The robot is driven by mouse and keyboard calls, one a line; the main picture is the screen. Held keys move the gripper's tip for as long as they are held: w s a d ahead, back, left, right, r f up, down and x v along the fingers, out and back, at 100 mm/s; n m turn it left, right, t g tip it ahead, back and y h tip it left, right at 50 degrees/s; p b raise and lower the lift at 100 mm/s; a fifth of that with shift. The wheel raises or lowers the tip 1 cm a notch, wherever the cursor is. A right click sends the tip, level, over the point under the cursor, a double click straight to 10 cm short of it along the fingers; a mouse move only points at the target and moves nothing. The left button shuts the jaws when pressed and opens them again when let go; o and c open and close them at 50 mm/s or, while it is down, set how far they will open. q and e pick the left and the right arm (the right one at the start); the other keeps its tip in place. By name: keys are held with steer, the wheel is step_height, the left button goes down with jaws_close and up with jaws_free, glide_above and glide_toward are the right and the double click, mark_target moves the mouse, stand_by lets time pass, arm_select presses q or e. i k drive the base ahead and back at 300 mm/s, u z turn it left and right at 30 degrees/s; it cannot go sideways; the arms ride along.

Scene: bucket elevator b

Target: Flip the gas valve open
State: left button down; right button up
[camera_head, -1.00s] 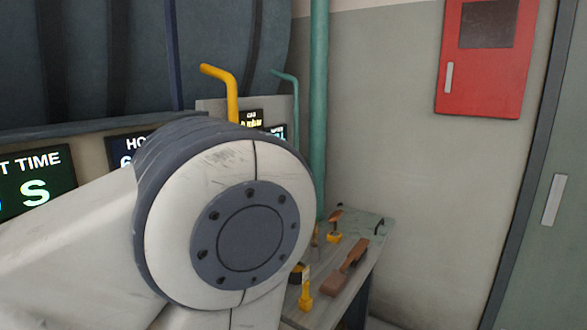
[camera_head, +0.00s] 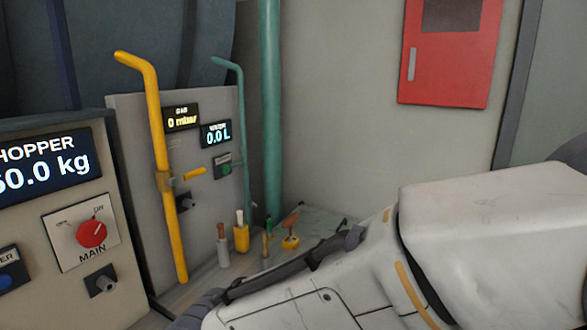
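The yellow gas pipe (camera_head: 152,120) runs down the front of a grey panel and bends to the left at its top. The gas valve's body (camera_head: 164,181) sits on the pipe at mid-height. Its short yellow handle (camera_head: 194,174) sticks out to the right, across the pipe's line and nearly level. The gas display (camera_head: 181,117) above it reads 0 mbar. My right arm (camera_head: 330,295) crosses the lower right, apart from the valve in the picture. I cannot make out its gripper. My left arm and gripper are out of view.
A teal water pipe (camera_head: 243,130) and a water display (camera_head: 216,134) reading 0.0 L are right of the valve. A control box with a red MAIN knob (camera_head: 91,234) stands at the left. Hand tools (camera_head: 241,237) stand on the bench below. A red cabinet (camera_head: 449,60) hangs on the wall.

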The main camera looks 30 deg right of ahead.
mark_target(194, 174)
steer(key=z, duration=0.35)
steer(key=k, duration=0.6)
steer(key=z, duration=0.55)
steer(key=i, duration=1.05)
steer(key=u, duration=0.2)
